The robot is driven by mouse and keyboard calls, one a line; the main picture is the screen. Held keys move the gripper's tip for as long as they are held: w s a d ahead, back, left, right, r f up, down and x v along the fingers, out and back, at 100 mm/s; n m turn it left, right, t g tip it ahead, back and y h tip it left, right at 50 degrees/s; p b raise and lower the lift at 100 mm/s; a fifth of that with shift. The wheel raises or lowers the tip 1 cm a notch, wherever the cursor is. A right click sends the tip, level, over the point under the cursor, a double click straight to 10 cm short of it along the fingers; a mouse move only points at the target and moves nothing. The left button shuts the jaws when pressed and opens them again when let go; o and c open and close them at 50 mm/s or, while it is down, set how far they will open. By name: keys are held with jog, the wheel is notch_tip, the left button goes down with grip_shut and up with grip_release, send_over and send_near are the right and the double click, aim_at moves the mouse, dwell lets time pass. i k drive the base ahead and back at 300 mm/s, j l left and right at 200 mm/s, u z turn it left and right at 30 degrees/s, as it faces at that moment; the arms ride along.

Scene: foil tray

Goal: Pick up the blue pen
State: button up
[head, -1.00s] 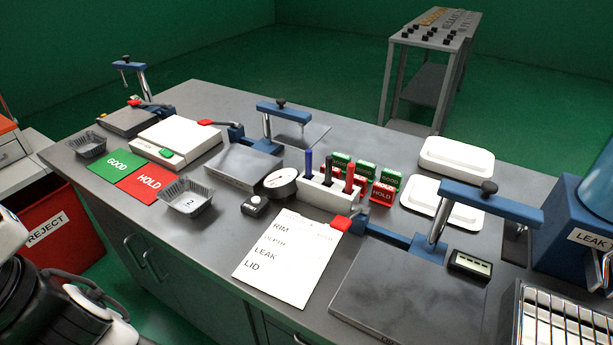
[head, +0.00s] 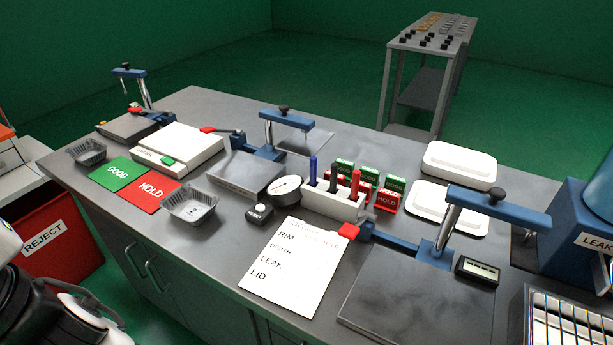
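The blue pen (head: 313,169) stands upright in the left slot of a white pen holder (head: 331,203) near the middle of the bench. A black pen (head: 333,177) and a red pen (head: 355,183) stand beside it in the same holder. The lower part of the blue pen is hidden inside the holder. My gripper is not in view. Part of my own arm shows at the lower left edge, well away from the holder.
A round dial gauge (head: 285,188) sits just left of the holder, and red and green blocks (head: 388,200) stand behind and right of it. A paper sheet (head: 290,266) lies in front. Blue-armed fixtures (head: 285,113) rise at left and right (head: 497,207).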

aim_at(313, 159)
jog(key=i+j, duration=0.1)
jog(key=j, duration=0.4)
jog(key=i+j, duration=0.1)
jog(key=j, duration=0.4)
jog(key=i+j, duration=0.1)
jog(key=j, duration=0.4)
jog(key=i+j, duration=0.1)
jog(key=j, duration=0.45)
jog(key=i+j, duration=0.1)
jog(key=j, duration=0.4)
jog(key=i+j, duration=0.1)
jog(key=j, duration=0.4)
jog(key=j+z, duration=0.7)
jog(key=i+z, duration=0.1)
jog(key=z, duration=0.95)
jog(key=i+l, duration=0.1)
jog(key=i, duration=0.9)
